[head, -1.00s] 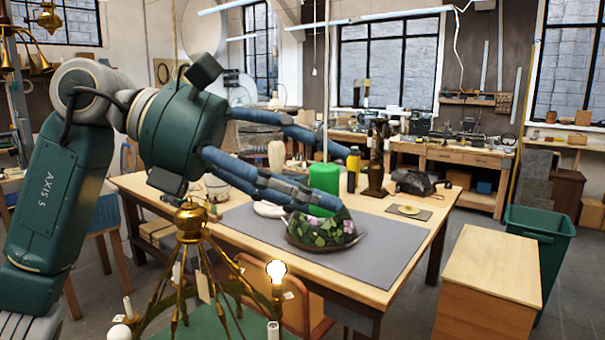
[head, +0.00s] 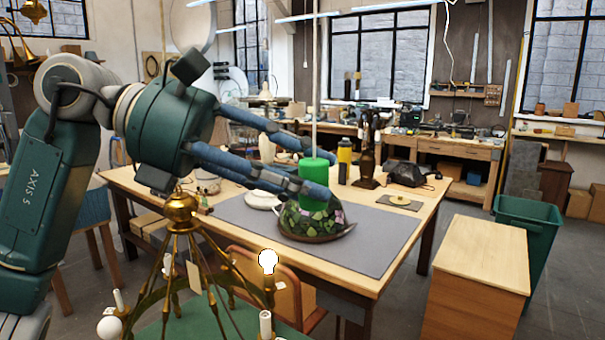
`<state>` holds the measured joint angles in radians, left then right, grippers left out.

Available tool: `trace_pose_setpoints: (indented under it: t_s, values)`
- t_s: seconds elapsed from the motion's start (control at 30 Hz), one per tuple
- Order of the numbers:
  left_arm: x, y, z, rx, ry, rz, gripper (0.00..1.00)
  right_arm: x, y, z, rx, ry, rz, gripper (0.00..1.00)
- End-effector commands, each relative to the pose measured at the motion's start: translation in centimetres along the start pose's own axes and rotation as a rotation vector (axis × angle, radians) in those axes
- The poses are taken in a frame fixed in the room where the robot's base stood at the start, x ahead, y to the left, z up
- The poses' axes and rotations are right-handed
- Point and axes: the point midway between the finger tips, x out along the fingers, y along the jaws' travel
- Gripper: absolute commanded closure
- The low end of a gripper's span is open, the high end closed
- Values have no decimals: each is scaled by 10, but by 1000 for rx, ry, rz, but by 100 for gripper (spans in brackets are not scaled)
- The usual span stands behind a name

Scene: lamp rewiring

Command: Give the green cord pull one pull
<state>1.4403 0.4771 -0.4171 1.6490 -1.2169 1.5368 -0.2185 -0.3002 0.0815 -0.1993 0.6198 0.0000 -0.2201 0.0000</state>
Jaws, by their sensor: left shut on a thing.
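The green cord pull (head: 315,180) is a bright green cylinder hanging on a thin pale cord (head: 314,80) that runs up out of the head view. It hangs over the worktable, in front of or above the stained-glass shade as seen from here. My left gripper (head: 315,168) reaches in from the left with its blue-grey fingers on either side of the pull, and it is shut on it. The near finger crosses the front of the pull and the far fingertip is partly hidden behind it. My right gripper is not in view.
A stained-glass shade (head: 310,220) lies on a grey mat (head: 375,240) on the wooden table. A brass chandelier (head: 180,215) with a bright white bulb (head: 268,261) stands in the foreground. A wooden cabinet (head: 480,260) and a green bin (head: 532,225) are at right.

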Motion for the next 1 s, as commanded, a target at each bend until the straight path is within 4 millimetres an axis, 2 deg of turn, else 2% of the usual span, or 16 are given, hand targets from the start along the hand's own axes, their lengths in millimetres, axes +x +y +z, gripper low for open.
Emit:
trace_pose_setpoints:
  t_s: [0.27, 1.0]
  values:
    - [5, 0, -12, -2, 2, -2, 89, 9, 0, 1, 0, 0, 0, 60]
    - [-6, 0, 15, -3, 3, -1, 89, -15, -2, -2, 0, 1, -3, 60]
